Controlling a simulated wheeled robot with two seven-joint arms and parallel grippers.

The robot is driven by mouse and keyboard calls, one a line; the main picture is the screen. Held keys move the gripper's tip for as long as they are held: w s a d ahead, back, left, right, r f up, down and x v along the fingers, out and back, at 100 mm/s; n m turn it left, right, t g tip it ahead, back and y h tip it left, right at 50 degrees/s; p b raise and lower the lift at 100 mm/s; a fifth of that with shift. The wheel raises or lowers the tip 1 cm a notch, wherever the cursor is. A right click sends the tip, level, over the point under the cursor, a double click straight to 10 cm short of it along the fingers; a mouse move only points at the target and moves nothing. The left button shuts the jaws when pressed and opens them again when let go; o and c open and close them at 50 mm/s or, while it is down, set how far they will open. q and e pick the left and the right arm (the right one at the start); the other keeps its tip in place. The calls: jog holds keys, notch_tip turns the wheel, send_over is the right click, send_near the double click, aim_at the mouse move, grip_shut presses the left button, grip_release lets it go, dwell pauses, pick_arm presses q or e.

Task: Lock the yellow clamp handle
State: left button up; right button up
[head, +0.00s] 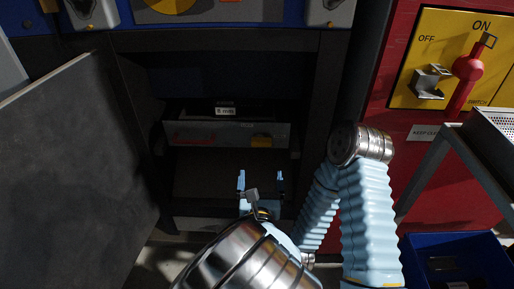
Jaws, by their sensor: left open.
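A small yellow piece, which looks like the clamp handle (262,142), sits on the right part of a dark drawer-like unit's front (225,135) inside the open cabinet. Its exact position, locked or not, is too small and dark to tell. My left gripper (261,178) is open, with its two light-blue fingers pointing into the cabinet. It shows below the yellow piece in the picture, apart from it, with nothing seen between the fingers. My right gripper is not in view.
A grey cabinet door (75,170) stands open on the left. A red cabinet (400,75) on the right carries a yellow ON/OFF panel with a red lever (466,72). A metal tray on a stand (490,135) and a blue bin (450,243) are at the right.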

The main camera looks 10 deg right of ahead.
aim_at(261, 146)
pick_arm(q)
jog(key=x, duration=1.3)
jog(key=shift+w+f+p, duration=0.1)
jog(key=shift+w+p, duration=0.15)
jog(key=shift+p, duration=0.15)
jog(key=c, duration=1)
jog(key=shift+c, duration=0.2)
